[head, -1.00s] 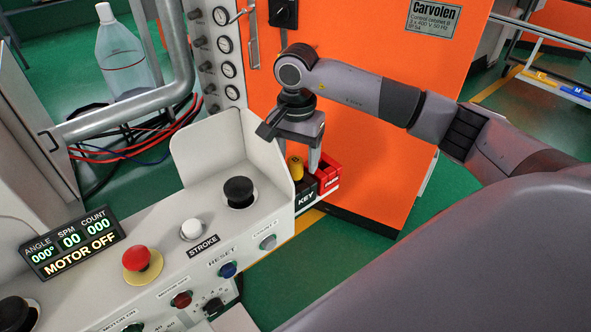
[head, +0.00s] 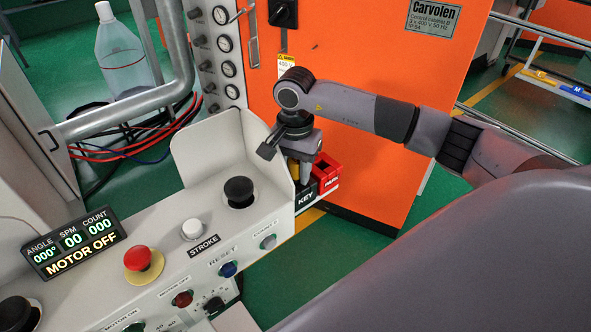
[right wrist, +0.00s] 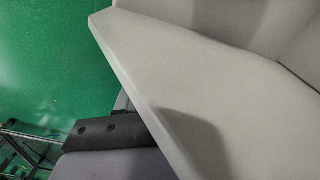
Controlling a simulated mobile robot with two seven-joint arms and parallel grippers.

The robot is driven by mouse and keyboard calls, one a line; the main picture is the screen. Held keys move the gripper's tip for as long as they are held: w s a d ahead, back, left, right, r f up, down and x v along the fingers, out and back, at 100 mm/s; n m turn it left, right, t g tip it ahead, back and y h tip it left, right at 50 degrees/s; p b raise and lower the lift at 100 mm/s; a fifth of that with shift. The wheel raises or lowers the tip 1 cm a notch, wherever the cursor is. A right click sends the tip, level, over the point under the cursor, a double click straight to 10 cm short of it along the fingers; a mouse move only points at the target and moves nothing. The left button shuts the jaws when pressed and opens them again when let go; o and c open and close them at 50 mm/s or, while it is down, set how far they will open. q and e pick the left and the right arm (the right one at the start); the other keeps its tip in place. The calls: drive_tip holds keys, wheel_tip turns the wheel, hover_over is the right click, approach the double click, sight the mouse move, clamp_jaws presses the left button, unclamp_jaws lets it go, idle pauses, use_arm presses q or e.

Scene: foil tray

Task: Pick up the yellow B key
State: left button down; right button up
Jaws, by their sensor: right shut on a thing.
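The yellow B key (head: 293,166) is at the key holder beyond the end of the grey control panel. Only a sliver of yellow shows in the head view; my gripper hides the rest, and no letter can be read. My right gripper (head: 300,176) points down over the black KEY holder (head: 305,197) and is shut on the yellow key. The key is still low at the holder; whether it is seated cannot be seen. The right wrist view shows neither the key nor the fingertips clearly. My left gripper is not in view.
A red block (head: 327,172) sits close beside my right gripper. The panel's raised side guard (head: 270,150) stands just left of it. An orange cabinet (head: 370,150) rises behind. The panel carries a black knob (head: 239,191) and a red stop button (head: 138,258).

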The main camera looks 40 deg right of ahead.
drive_tip(key=shift+r, duration=0.2)
